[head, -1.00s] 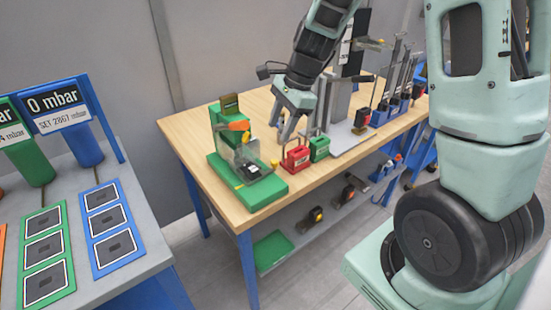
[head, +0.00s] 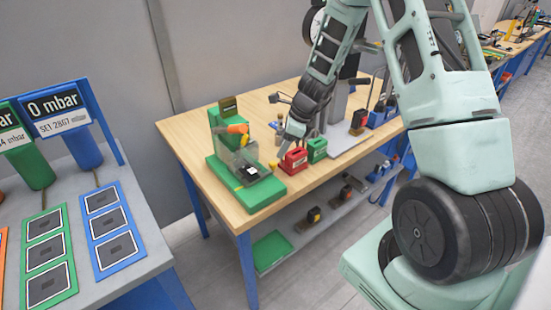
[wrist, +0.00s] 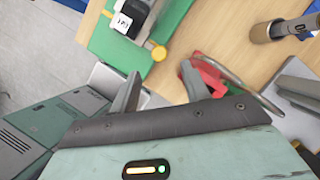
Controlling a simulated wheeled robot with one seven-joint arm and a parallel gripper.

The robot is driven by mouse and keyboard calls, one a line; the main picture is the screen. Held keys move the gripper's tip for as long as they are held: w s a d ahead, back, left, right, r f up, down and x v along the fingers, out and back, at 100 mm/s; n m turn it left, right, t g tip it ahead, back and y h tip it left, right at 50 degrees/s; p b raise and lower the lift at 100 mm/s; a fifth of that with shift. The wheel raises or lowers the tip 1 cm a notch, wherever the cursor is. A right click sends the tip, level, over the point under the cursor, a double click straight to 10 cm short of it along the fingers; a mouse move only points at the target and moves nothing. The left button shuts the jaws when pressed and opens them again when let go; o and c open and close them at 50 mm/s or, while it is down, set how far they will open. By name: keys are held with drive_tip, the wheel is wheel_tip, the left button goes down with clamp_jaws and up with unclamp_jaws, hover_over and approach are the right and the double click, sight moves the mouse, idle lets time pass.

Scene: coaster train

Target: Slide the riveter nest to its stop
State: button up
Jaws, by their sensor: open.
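The green riveter station (head: 250,196) stands at the near left of the wooden bench. It has an orange part (head: 237,129), a clear guard and a dark nest (head: 250,172) with a white label. In the wrist view, the nest (wrist: 130,18) sits on the green base at the top, with a yellow knob (wrist: 158,52) at its side. My gripper (head: 283,142) is open and empty above the bench, right of the station. In the wrist view, its fingers (wrist: 158,85) are apart below the knob, not around it.
A red box (head: 293,160) and a green box (head: 317,149) stand close right of the station. The red one shows behind my right finger in the wrist view. A grey press stand and more tools stand farther right. A gauge table (head: 150,250) is at left.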

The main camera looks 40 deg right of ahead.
sight(273, 163)
drive_tip(key=x, duration=0.6)
drive_tip(key=shift+w+a+f, duration=0.1)
drive_tip(key=shift+f, duration=0.1)
